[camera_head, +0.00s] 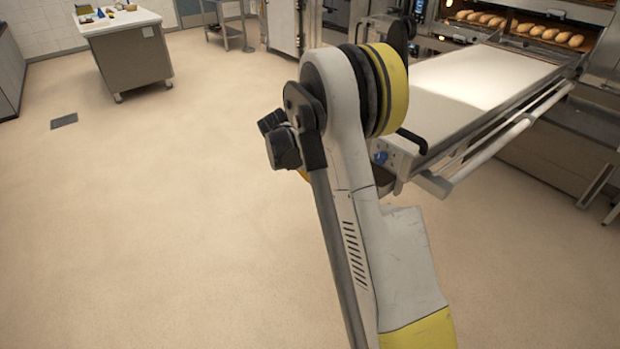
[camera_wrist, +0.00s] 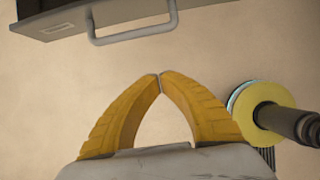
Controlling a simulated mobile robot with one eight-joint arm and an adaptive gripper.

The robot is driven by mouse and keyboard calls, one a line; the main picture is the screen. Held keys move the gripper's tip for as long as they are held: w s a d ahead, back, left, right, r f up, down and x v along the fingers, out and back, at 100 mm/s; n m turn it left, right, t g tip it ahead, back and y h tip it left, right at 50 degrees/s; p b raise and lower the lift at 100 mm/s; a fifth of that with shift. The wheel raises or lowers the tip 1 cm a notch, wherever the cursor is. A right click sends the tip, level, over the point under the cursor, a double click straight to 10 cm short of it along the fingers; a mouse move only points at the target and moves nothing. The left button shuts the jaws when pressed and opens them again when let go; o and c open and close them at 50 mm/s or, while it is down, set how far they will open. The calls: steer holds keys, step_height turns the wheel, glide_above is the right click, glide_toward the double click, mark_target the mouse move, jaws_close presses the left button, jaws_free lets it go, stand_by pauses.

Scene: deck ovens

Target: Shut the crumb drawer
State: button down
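The crumb drawer (camera_wrist: 62,22) shows at the top left of the wrist view as a grey front with a small label plate. A dark opening behind its top edge suggests that it stands open. Its grey bar handle (camera_wrist: 130,34) sticks out toward my gripper. My gripper (camera_wrist: 160,75) has two yellow fingers whose tips meet, with nothing between them. The tips are below and a little right of the handle in the picture, apart from it. In the head view my arm hides my gripper, and I cannot make out the drawer clearly.
A long loader table (camera_head: 465,80) with side rails stands at right before the oven (camera_head: 540,15) with loaves. A white-topped cabinet (camera_head: 135,55) on casters and a grey cart (camera_head: 225,25) stand at the back. The floor at left is clear.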

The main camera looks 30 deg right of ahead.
steer(key=d+f+b, duration=0.2)
steer(key=d+f, duration=0.1)
steer(key=d, duration=0.2)
steer(key=shift+w+d, duration=0.2)
steer(key=shift+d, duration=0.2)
steer(key=d, duration=0.4)
steer(key=shift+w, duration=0.15)
